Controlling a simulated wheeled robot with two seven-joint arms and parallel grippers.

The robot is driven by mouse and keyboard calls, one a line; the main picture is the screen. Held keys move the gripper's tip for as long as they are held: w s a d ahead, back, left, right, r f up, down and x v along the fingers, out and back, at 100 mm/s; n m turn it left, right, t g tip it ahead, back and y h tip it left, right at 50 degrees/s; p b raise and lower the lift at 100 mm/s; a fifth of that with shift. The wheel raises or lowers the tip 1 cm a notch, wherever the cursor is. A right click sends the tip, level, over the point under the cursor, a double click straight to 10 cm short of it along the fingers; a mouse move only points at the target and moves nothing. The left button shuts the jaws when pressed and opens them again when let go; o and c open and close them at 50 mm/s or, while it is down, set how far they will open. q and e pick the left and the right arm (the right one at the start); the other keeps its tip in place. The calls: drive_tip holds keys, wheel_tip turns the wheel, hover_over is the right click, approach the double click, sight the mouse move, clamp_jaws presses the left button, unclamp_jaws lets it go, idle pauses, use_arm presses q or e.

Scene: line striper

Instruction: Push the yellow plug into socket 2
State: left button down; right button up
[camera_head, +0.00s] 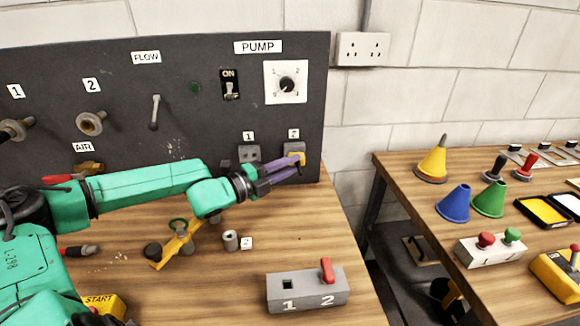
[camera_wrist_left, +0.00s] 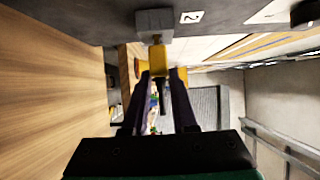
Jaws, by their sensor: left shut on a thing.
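The yellow plug (camera_head: 291,154) is at the panel, just in front of socket 2, the grey block under the label 2. My left gripper (camera_head: 299,160) has its purple fingers shut on the plug. In the left wrist view the plug (camera_wrist_left: 157,62) sits between the fingertips (camera_wrist_left: 160,74). Its narrow metal tip points at the grey block of socket 2 (camera_wrist_left: 155,20), and a short gap shows between the yellow body and the block. I cannot tell how far the tip is in. Socket 1 (camera_head: 249,153) is to the left. My right gripper is not in view.
The dark panel (camera_head: 200,120) carries a PUMP dial (camera_head: 287,83), an ON switch (camera_head: 230,85) and a FLOW lever (camera_head: 154,112). A grey box with a red switch (camera_head: 308,291) stands on the bench in front. A second table (camera_head: 405,190) holds cones and buttons at right.

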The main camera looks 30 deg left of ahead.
use_arm(q)
drive_tip(key=shift+w+a+b, duration=0.25)
drive_tip(key=shift+w+b, duration=0.05)
drive_tip(key=shift+b, duration=0.05)
drive_tip(key=shift+w+a+r, duration=0.15)
drive_tip(key=shift+w, duration=0.05)
idle(0.4)
drive_tip(key=shift+c, duration=1.5)
unclamp_jaws()
